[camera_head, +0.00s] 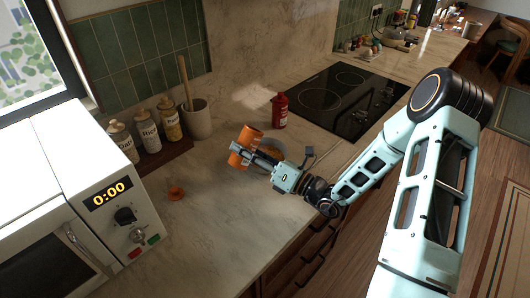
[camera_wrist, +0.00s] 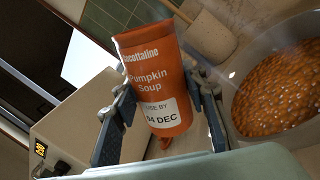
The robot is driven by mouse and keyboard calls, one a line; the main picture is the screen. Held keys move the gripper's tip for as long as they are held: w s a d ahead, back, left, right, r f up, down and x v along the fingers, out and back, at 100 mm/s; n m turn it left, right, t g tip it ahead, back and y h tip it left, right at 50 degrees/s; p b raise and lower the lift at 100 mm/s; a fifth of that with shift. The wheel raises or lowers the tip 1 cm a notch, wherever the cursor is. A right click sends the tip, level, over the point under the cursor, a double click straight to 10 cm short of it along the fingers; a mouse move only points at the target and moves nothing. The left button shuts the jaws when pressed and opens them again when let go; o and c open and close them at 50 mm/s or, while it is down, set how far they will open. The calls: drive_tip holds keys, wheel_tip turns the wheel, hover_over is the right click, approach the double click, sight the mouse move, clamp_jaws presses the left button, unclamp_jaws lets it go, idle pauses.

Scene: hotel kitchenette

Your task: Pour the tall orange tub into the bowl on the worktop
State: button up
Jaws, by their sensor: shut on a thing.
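My gripper (camera_head: 248,152) is shut on the tall orange tub (camera_head: 243,150). In the wrist view the tub (camera_wrist: 152,80) stands between the two fingers (camera_wrist: 160,125), its label reading "Pumpkin Soup". The tub is tilted, and its open mouth and contents are not clearly visible. The grey bowl (camera_head: 270,141) is on the worktop (camera_head: 225,205), partly hidden behind my gripper in the head view. In the wrist view the bowl is at the right and holds a grainy orange-brown food (camera_wrist: 278,92). No stream between tub and bowl is visible.
A red bottle (camera_head: 280,110) stands behind the bowl, near the black hob (camera_head: 350,98). Several labelled jars (camera_head: 148,136) and a utensil crock (camera_head: 196,120) stand at the back left. A white microwave (camera_head: 125,215) is at left.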

sight(259, 137)
drive_tip(key=n, duration=0.1)
drive_tip(key=n+g, duration=0.1)
drive_tip(key=n, duration=0.1)
drive_tip(key=w+d+n+b, duration=0.1)
drive_tip(key=n, duration=0.3)
drive_tip(key=n+b, duration=0.1)
drive_tip(key=shift+w+d+r+g+h, duration=0.1)
drive_tip(key=shift+w+d+g+h, duration=0.2)
drive_tip(key=shift+h, duration=0.1)
drive_tip(key=shift+r, duration=0.1)
wheel_tip(259, 137, up, 4)
drive_tip(key=p, duration=0.3)
drive_tip(key=shift+r, duration=0.1)
